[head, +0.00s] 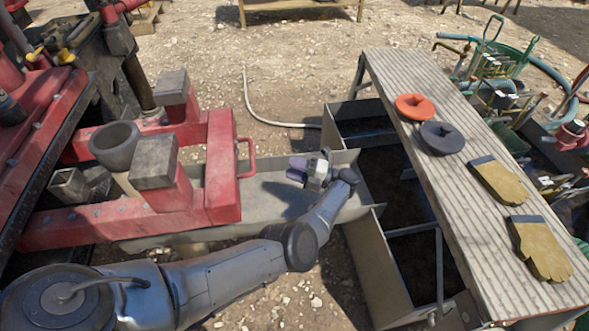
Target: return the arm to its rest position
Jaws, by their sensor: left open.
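My left arm reaches in from the lower left of the head view, and its gripper (300,170) is open with nothing seen between the fingers. The gripper hangs over the grey metal tray (262,190), beside the dark open tank (388,185) on its right. The forearm and elbow lie over the gravel and the tray's near edge. My right gripper is not in view.
A red steel frame (222,165) with upright blocks stands left. A ridged bench (440,130) on the right carries an orange disc (416,107), a dark disc (442,138) and two yellow gloves (498,181). Open gravel (290,80) lies behind.

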